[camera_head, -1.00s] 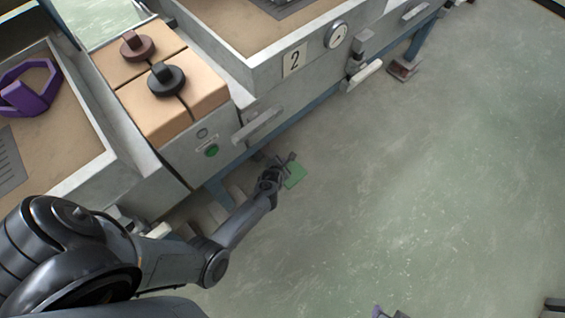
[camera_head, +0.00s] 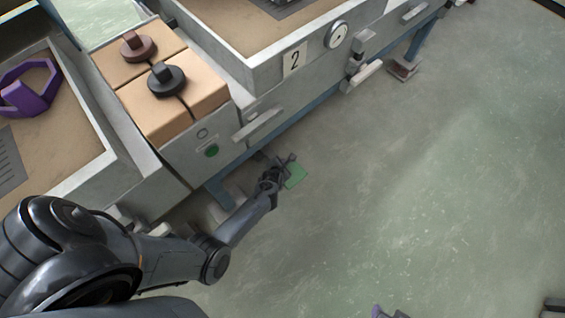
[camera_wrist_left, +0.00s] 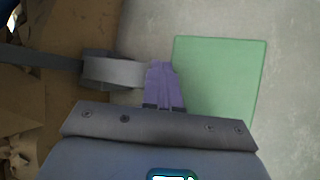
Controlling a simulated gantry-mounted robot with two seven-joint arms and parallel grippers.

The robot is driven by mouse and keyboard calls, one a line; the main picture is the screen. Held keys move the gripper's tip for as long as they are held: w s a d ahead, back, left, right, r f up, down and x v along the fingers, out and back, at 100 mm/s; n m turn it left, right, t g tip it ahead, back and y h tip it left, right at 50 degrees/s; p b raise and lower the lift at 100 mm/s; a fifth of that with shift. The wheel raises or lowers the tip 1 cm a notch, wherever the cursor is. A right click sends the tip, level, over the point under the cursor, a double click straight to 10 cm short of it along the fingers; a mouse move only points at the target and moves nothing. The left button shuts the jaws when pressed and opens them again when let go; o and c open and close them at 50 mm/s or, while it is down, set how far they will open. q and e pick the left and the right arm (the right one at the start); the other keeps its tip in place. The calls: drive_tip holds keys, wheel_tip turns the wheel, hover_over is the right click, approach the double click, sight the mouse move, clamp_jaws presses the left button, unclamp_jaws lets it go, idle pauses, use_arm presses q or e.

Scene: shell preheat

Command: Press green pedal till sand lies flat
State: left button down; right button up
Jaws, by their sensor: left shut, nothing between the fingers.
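The green pedal (camera_head: 295,176) is a flat square plate low by the floor, in front of the bench marked 2. It also shows in the left wrist view (camera_wrist_left: 222,75), to the right of the fingers. My left gripper (camera_head: 287,163) is shut and empty. Its fingers (camera_wrist_left: 166,85) overlap the pedal's left edge in the wrist view; I cannot tell whether they touch it. Sand-coloured material fills the bench trays at the upper left (camera_head: 50,75) and top (camera_head: 225,22).
Open floor lies to the right.

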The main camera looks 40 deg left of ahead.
use_arm(q)
drive_tip(key=shift+f, duration=0.95)
idle(0.6)
drive_tip(key=shift+d+f, duration=0.1)
drive_tip(key=shift+f, duration=0.85)
idle(0.6)
drive_tip(key=shift+f, duration=0.3)
idle(0.8)
